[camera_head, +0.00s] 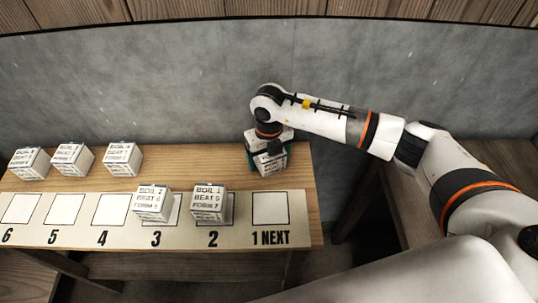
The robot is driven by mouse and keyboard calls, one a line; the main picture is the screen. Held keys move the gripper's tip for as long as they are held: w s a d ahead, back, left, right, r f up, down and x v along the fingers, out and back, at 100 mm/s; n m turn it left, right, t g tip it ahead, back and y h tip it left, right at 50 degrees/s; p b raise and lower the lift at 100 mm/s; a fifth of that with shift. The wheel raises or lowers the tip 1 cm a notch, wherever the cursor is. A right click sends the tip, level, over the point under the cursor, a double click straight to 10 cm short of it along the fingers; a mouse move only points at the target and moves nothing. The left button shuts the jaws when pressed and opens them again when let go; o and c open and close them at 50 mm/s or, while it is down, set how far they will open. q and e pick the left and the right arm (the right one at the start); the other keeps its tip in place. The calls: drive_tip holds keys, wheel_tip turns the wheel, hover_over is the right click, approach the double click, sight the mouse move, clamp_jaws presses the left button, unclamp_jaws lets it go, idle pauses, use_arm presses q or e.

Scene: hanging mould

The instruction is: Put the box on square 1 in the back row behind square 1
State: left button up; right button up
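A white printed box (271,163) is in the back row behind square 1 (270,209), which is bare. My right gripper (268,146) points down over this box, with its wrist hiding the box's top and far part. The fingers are mostly hidden, so I cannot tell whether they grip the box or whether it rests fully on the table. My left gripper is not in view.
Boxes stand on square 2 (213,207) and square 3 (153,202). More boxes stand in the back row behind square 4 (123,158), square 5 (72,158) and square 6 (30,162). The wooden table (195,165) is clear behind squares 2 and 3. A grey wall stands behind.

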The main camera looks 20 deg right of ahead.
drive_tip(key=shift+r, duration=0.1)
drive_tip(key=shift+r, duration=0.2)
wheel_tip(320, 180, up, 12)
drive_tip(key=shift+f+b, duration=0.15)
drive_tip(key=shift+b, duration=0.7)
